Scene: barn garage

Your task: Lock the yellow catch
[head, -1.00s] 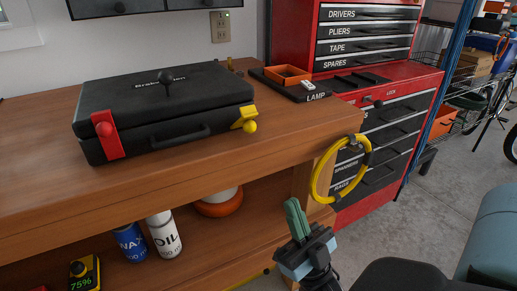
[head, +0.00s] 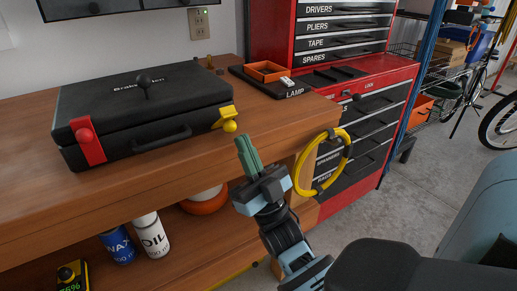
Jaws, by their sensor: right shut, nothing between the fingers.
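The yellow catch (head: 228,119) is on the right end of the black case's front, with a round yellow knob at its lower end. The black case (head: 140,108) lies closed on the wooden workbench. A red catch (head: 87,142) with a red knob is on the left of its front. My right gripper (head: 245,147) is shut and empty, its green fingers together and pointing up. In the picture it is just below and right of the yellow catch, in front of the bench edge and apart from the catch. My left gripper is not in view.
A yellow ring (head: 346,153) hangs at the bench's right end. A red tool cabinet (head: 400,72) is at right. Bottles (head: 152,236) stand on the shelf below.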

